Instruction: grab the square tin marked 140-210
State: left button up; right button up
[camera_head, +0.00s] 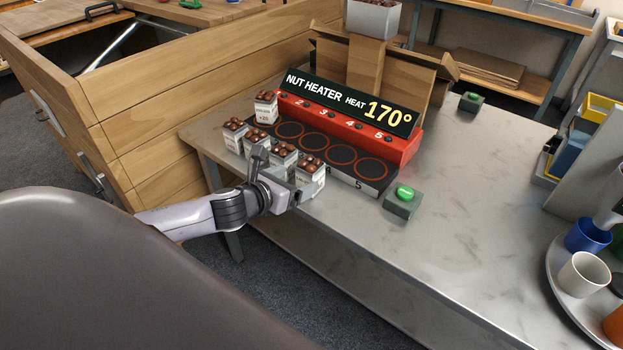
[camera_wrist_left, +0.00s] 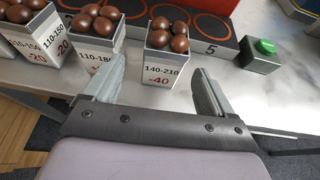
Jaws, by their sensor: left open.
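The square tin marked 140-210 (camera_wrist_left: 161,74) is in the left wrist view, a white-labelled box with "-40" in red and brown chestnuts heaped on top. It stands upright on the grey table. In the head view it appears to be the rightmost tin (camera_head: 311,181) of the front row. My left gripper (camera_head: 283,180) is at the table's front edge by this tin. Its open fingers (camera_wrist_left: 158,80) show on either side of the tin in the wrist view, with gaps on both sides. How far they reach along the tin is unclear. My right gripper is out of view.
Other chestnut tins stand to the left, the nearest a 110-180 tin (camera_wrist_left: 97,61) close to the left finger. The nut heater (camera_head: 345,125), reading 170°, is behind the row. A green button box (camera_head: 403,203) stands to the right.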

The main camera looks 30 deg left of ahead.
aim_at(303, 178)
pick_arm(q)
jog(key=shift+d+x, duration=0.15)
jog(key=shift+x, duration=1.5)
jog(key=shift+d+x, duration=0.15)
jog(key=shift+x, duration=1.5)
jog(key=c, duration=1.1)
